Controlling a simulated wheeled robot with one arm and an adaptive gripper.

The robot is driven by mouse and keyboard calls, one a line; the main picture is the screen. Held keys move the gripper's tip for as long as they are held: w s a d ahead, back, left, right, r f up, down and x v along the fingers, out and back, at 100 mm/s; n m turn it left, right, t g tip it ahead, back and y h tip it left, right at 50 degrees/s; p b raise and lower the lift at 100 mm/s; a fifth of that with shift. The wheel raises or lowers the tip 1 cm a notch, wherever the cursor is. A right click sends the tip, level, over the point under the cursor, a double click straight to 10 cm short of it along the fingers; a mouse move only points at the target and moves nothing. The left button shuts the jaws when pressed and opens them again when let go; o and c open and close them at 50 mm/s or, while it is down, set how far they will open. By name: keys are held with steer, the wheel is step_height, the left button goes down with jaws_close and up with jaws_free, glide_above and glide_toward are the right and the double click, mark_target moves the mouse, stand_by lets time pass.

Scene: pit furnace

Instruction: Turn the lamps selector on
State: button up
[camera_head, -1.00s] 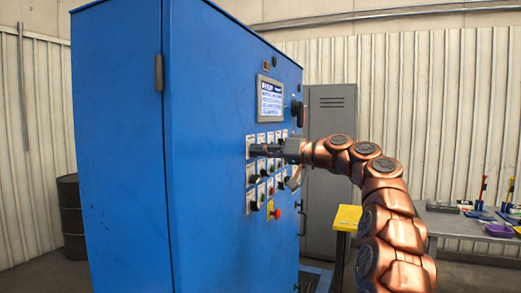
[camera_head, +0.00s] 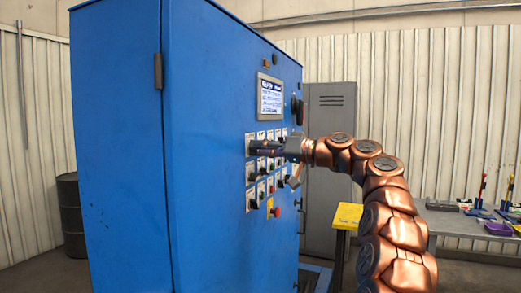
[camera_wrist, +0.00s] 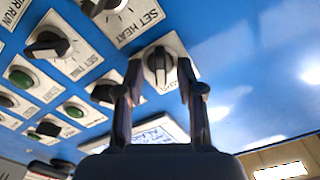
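The blue control cabinet (camera_head: 205,220) carries a panel of selectors and buttons. In the wrist view, a black selector knob (camera_wrist: 159,64) on a white plate sits between my gripper's fingertips. Its label is too blurred to read for certain. My gripper (camera_wrist: 158,72) is open, with one finger on each side of this knob. I cannot tell whether the fingers touch it. In the head view, my gripper (camera_head: 252,148) reaches the upper left of the control rows and hides the knob there.
Close by are a SET HEAT selector (camera_wrist: 108,8), other black selectors (camera_wrist: 47,44) and green buttons (camera_wrist: 24,78). A display screen (camera_head: 270,96) is above the controls. A red button (camera_head: 276,211) is lower down. A yellow-topped stand (camera_head: 347,215) and a bench (camera_head: 450,222) stand right.

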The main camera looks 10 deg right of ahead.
steer(key=v, duration=1.1)
steer(key=shift+s+d, duration=0.2)
steer(key=shift+d, duration=0.15)
